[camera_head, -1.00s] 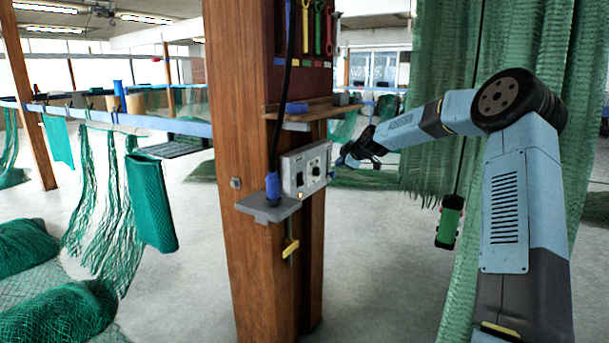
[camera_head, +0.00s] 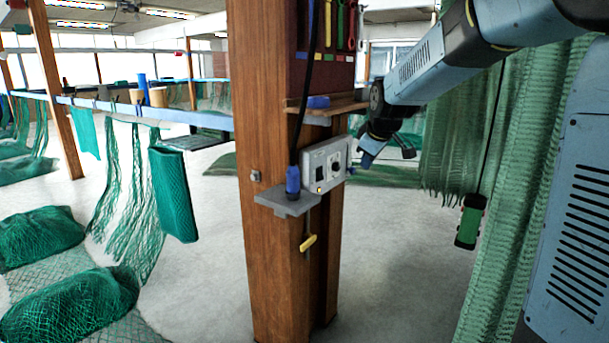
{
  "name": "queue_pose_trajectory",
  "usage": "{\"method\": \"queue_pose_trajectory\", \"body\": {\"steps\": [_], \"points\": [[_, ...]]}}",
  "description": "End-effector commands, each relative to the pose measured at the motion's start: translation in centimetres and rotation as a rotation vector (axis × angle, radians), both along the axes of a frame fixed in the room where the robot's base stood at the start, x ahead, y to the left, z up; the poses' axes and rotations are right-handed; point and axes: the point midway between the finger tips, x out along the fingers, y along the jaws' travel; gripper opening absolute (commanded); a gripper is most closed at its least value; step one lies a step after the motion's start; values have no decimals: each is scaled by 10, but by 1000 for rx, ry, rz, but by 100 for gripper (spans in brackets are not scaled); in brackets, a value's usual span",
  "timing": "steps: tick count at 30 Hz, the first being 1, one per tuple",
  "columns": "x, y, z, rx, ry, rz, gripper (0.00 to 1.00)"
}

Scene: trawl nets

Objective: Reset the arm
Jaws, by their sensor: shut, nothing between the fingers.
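My arm (camera_head: 430,65) comes in from the right edge, its blue links raised, with the elbow near the top right corner. My gripper (camera_head: 364,160) hangs at the end of the arm, pointing down, just right of a grey control box (camera_head: 326,165) on the wooden post. The fingers are small and partly dark in this view. They look closed, with nothing seen in them. I cannot tell whether the gripper touches the box.
The wooden post (camera_head: 265,200) carries a small shelf (camera_head: 285,203) with a blue plug (camera_head: 293,181). A green net curtain (camera_head: 535,170) hangs on the right, with a green pendant control (camera_head: 470,221) before it. Net heaps (camera_head: 70,305) lie at left. Floor between post and curtain is clear.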

Motion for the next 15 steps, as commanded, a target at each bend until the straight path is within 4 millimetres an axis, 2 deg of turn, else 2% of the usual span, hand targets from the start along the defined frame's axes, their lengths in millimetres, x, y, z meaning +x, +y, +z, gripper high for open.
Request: {"method": "queue_pose_trajectory", "body": {"steps": [1,7,15], "points": [[-17,-1,5,2,5,-31,0],[-83,-13,17,42,33,-181,0],[-173,-33,22,129,62,-392,0]]}}
